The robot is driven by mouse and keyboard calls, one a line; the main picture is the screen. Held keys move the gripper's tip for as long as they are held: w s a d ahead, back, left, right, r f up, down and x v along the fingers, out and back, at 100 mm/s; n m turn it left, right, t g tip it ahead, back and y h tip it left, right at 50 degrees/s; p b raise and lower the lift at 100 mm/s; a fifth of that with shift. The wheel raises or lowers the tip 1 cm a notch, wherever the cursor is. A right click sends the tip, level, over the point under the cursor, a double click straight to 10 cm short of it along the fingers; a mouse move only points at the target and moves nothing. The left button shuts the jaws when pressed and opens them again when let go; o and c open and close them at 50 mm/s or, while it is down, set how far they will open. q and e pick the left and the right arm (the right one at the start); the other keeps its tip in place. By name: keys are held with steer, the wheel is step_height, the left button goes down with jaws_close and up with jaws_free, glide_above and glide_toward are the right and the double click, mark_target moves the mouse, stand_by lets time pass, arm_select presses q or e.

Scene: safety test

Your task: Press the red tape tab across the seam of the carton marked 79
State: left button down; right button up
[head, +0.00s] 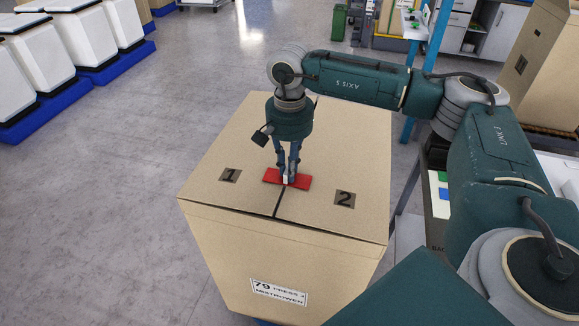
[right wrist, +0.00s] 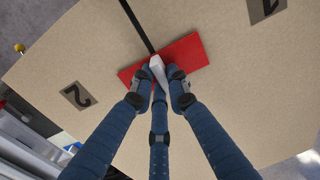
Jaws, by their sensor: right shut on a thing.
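The carton marked 79 (head: 232,262) stands in the middle of the head view, its label on the front face. A dark seam (head: 279,204) runs across its top between the flaps marked 1 and 2. The red tape tab (head: 301,182) lies across the seam, flat as far as I can tell; it also shows in the right wrist view (right wrist: 188,54). My right gripper (head: 287,178) points down over the tab, shut on a small white piece (right wrist: 158,70) at the tab's middle. The fingers hide part of the tab and seam. My left gripper is not in view.
White bins (head: 35,60) on blue bases stand at the far left. Another carton (head: 545,60) is at the upper right, and a workbench with cabinets (head: 485,25) is behind. A green bin (head: 339,22) stands at the back. The grey floor left of the carton is clear.

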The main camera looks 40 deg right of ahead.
steer(key=shift+f+b, duration=0.45)
steer(key=shift+f, duration=0.25)
steer(key=o, duration=1.1)
steer(key=shift+o, duration=0.2)
steer(key=shift+r+p, duration=2.15)
steer(key=shift+r, duration=1.4)
